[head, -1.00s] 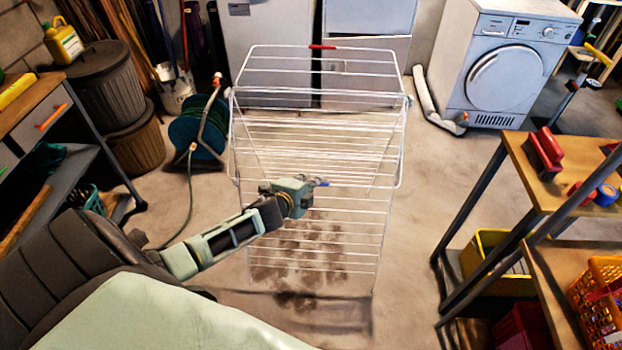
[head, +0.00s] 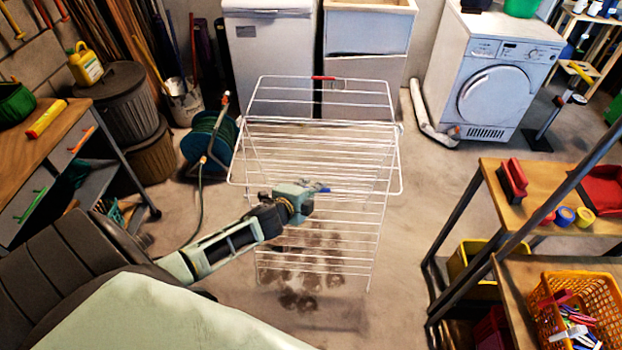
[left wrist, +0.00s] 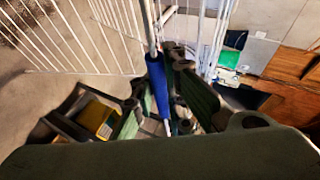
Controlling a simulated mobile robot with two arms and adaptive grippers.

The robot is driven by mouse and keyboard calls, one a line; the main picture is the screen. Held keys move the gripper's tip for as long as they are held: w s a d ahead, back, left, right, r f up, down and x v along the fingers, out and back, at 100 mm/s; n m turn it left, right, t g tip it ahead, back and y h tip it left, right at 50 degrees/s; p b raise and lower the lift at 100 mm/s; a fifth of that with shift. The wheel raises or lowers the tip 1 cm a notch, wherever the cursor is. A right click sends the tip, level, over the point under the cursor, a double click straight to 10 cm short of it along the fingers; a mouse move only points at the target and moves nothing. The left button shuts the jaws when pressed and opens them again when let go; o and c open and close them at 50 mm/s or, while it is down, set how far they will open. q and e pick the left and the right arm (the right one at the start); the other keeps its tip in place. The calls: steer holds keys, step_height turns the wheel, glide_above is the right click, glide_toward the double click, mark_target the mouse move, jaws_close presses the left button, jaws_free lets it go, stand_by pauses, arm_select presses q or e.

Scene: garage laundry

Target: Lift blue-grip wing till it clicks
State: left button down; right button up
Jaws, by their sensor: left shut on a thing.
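A white wire drying rack (head: 262,245) stands on the floor in front of me. Its near wing (head: 401,170) faces me, and its front bar carries the blue grip (head: 323,189). My left gripper (head: 312,194) is at the middle of that bar, shut on the blue grip. In the left wrist view the blue grip (left wrist: 160,85) lies along the bar between the dark, green-padded fingers. The far wing (head: 256,96) has a red grip (head: 323,78) on its outer bar. The wing's hinge and catch are too small to judge. My right gripper is out of view.
A wooden-topped shelf unit (head: 490,168) stands at the right, with an orange basket (head: 540,318) on its lower shelf. A washing machine (head: 495,85) is behind, a hose reel (head: 205,140) left of the rack. Floor around the rack is mostly clear.

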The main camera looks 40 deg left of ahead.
arm_select(q)
steer(key=shift+s+r+p, duration=0.1)
steer(key=shift+r+p, duration=0.3)
steer(key=shift+r, duration=0.5)
steer(key=shift+d+r, duration=0.1)
steer(key=shift+r, duration=0.25)
steer(key=shift+r+p, duration=0.15)
steer(key=shift+p, duration=0.3)
steer(key=shift+r, duration=0.35)
steer(key=c, duration=1.8)
jaws_free()
steer(key=v, duration=1.2)
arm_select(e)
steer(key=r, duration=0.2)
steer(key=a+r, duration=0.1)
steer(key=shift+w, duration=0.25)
